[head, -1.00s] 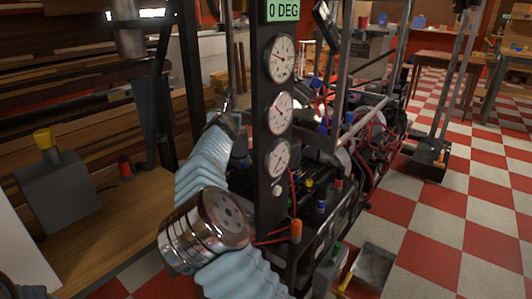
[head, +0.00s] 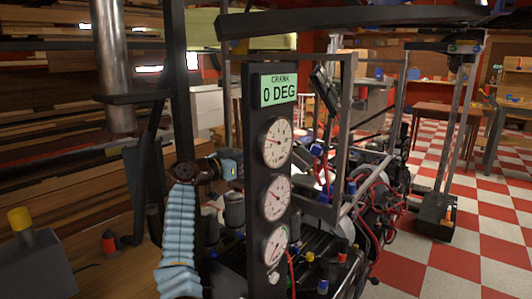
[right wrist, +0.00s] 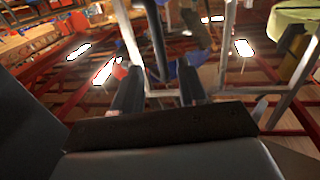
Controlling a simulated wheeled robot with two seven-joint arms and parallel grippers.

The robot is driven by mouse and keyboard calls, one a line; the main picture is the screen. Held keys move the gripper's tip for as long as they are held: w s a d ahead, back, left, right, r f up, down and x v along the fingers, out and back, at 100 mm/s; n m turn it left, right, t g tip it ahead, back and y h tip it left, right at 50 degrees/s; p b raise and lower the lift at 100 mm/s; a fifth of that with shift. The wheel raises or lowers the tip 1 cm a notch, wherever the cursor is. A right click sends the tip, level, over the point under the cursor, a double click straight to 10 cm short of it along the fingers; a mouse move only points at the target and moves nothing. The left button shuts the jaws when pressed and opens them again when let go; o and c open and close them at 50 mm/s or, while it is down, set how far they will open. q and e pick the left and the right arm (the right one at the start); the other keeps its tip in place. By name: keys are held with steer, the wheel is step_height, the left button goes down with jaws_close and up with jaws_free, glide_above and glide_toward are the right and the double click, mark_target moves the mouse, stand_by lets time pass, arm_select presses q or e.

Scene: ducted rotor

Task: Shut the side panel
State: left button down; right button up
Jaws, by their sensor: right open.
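No separate side panel can be picked out with certainty. A grey metal frame (head: 346,130) stands open behind the gauge post of the ducted rotor machine in the head view. One of my arms, in a light blue ribbed sleeve, rises left of the post. Its wrist end points toward the post, and its fingertips cannot be made out. In the right wrist view, my right gripper (right wrist: 160,90) is open, its two dark fingers apart with nothing held between them. Grey metal bars show beyond the fingers; contact cannot be told. My left gripper is not identifiable in view.
A wooden bench (head: 115,270) is at lower left. Checkered floor (head: 475,230) is open at right.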

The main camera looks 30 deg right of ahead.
steer(key=x, duration=0.6)
steer(key=shift+d+p, duration=0.25)
steer(key=shift+p, duration=0.15)
jaws_close()
